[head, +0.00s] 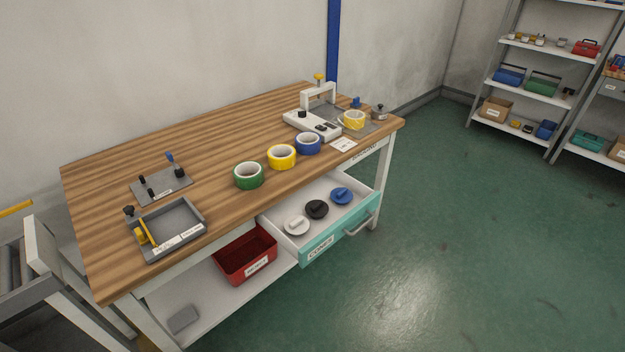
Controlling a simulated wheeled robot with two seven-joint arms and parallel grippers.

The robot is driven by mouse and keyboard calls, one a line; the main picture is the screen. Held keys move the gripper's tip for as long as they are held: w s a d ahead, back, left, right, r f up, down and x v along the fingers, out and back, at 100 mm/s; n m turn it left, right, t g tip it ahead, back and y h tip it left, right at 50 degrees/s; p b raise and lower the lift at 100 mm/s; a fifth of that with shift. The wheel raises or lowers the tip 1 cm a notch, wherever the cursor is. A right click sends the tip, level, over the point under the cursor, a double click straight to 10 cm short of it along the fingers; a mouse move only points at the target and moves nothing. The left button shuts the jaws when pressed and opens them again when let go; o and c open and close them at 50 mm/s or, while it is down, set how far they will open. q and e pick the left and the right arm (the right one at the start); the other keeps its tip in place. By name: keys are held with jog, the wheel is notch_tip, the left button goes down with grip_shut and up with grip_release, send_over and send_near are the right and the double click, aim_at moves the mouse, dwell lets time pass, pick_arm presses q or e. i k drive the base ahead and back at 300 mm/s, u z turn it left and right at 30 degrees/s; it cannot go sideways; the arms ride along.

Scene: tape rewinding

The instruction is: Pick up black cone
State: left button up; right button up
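The black cone (317,209) sits in the open drawer (290,243) under the workbench. It lies between a white cone (297,225) on its left and a blue cone (342,196) on its right. All three look like flat round pieces with a raised middle and stand apart from each other. Neither of my grippers shows in the head view. Nothing covers the black cone.
The wooden bench (215,145) carries green (249,176), yellow (282,157) and blue (308,143) tape rolls above the drawer. A white machine (311,124) stands at the right end, a grey tray (168,229) at the left. A red bin (246,254) sits below.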

aim_at(316, 208)
jog(key=z, duration=0.75)
jog(key=k, duration=1.1)
jog(key=z, duration=1.25)
jog(key=i, duration=2.2)
jog(key=u, duration=0.55)
jog(key=i, duration=1.4)
jog(key=u, duration=2.05)
jog(key=i, duration=1.05)
jog(key=u, duration=0.85)
